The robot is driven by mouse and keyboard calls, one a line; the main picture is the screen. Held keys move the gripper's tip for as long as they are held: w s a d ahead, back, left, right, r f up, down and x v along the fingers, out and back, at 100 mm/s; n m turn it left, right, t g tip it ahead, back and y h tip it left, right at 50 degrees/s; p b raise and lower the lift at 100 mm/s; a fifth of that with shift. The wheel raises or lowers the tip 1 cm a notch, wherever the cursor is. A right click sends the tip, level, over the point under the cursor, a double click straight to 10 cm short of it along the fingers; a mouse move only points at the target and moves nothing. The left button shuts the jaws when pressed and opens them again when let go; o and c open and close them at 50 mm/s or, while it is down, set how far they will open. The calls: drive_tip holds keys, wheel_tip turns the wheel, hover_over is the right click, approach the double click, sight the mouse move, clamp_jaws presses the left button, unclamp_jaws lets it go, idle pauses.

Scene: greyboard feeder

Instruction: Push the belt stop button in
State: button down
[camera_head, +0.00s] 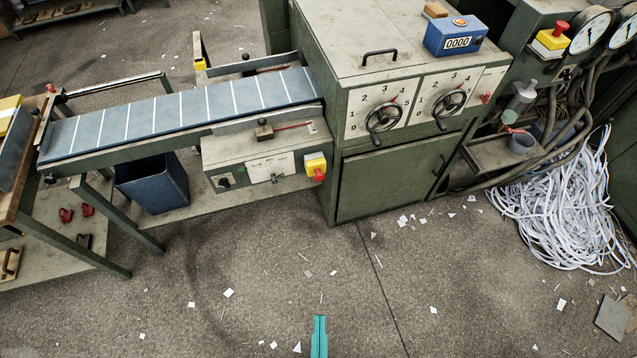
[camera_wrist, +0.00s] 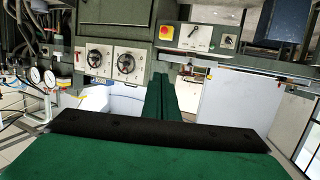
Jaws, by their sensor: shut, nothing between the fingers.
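The belt stop button (camera_head: 319,175) is a red knob on a yellow housing. It sits at the right front corner of the grey-green control box below the belt. It also shows in the wrist view (camera_wrist: 165,35), which is upside down, above the fingertips. My gripper (camera_head: 319,320) is a pair of teal fingers at the bottom of the head view, shut and empty. It is well apart from the button, on the near side of it. In the wrist view my gripper (camera_wrist: 161,79) appears as two dark green fingers held together.
The blue belt (camera_head: 180,110) runs left from the green cabinet (camera_head: 390,180) with two dials. A blue bin (camera_head: 152,185) stands under the belt. A second red button on yellow (camera_head: 555,36) is at the right. White strips (camera_head: 560,205) heap there.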

sight(320, 179)
drive_tip(key=w+d+f+m+y, duration=0.1)
drive_tip(key=w+f+m+y, duration=0.1)
drive_tip(key=w+f+m, duration=0.4)
drive_tip(key=w+d+f+m+t+y, duration=0.1)
drive_tip(key=w+f+m, duration=0.5)
drive_tip(key=w+m, duration=0.9)
drive_tip(key=w+d+f+m+y, duration=0.2)
drive_tip(key=w+f+m, duration=0.5)
drive_tip(key=w+m, duration=0.4)
drive_tip(key=shift+w+d+t+y, duration=0.3)
drive_tip(key=shift+w+t, duration=0.1)
drive_tip(key=shift+w, duration=0.35)
drive_tip(key=shift+r, duration=0.1)
drive_tip(key=x, duration=1.4)
drive_tip(key=shift+w+a, duration=0.1)
drive_tip(key=shift+w, duration=0.05)
